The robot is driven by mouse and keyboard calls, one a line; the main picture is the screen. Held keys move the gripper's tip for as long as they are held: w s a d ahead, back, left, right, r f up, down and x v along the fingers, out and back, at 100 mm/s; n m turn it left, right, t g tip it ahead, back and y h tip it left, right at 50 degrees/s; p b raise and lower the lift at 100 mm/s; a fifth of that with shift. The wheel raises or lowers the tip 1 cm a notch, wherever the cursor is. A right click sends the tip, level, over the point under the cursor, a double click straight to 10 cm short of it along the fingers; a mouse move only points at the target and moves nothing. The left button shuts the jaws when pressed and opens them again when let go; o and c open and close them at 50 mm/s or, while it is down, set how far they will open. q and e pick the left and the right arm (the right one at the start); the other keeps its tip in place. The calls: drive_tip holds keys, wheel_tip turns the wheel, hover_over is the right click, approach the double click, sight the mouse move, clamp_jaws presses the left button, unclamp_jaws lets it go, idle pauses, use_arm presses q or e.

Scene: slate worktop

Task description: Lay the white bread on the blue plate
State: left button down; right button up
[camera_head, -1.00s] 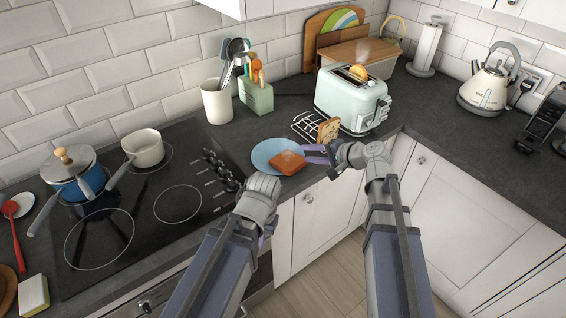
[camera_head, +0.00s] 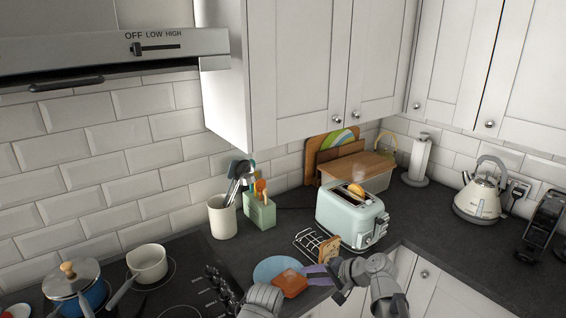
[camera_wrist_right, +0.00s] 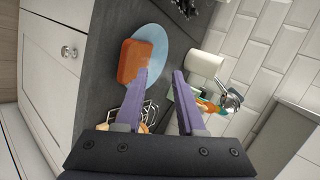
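The blue plate (camera_head: 262,272) lies on the worktop near its front edge. An orange-brown slice (camera_head: 290,284) rests on it, towards the plate's front right. The slice and the plate (camera_wrist_right: 158,40) also show in the right wrist view. A light bread slice with a brown crust (camera_head: 328,250) stands in the wire rack behind the plate. My right gripper (camera_head: 318,275) is open and empty, just right of the orange-brown slice; its two fingers stand apart in the right wrist view. Of my left arm only a grey wrist part shows at the bottom; its gripper fingers are not visible.
A pale toaster (camera_head: 345,215) with a slice in its slot stands behind the rack (camera_head: 309,241). A utensil crock (camera_head: 222,217) and a green holder (camera_head: 260,212) stand left of it. The hob with pans is at the left, a kettle (camera_head: 478,198) at the right.

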drive_tip(key=s+a+f+n+g+h, duration=0.35)
drive_tip(key=s+a+f+n, duration=0.2)
drive_tip(key=s, duration=0.25)
drive_tip(key=s+d+f+n+g+h, duration=0.3)
drive_tip(key=s+h, duration=0.3)
drive_tip(key=s, duration=0.4)
drive_tip(key=shift+s+f+n+h, duration=0.2)
drive_tip(key=shift+s+n+h, duration=0.15)
drive_tip(key=shift+n, duration=0.5)
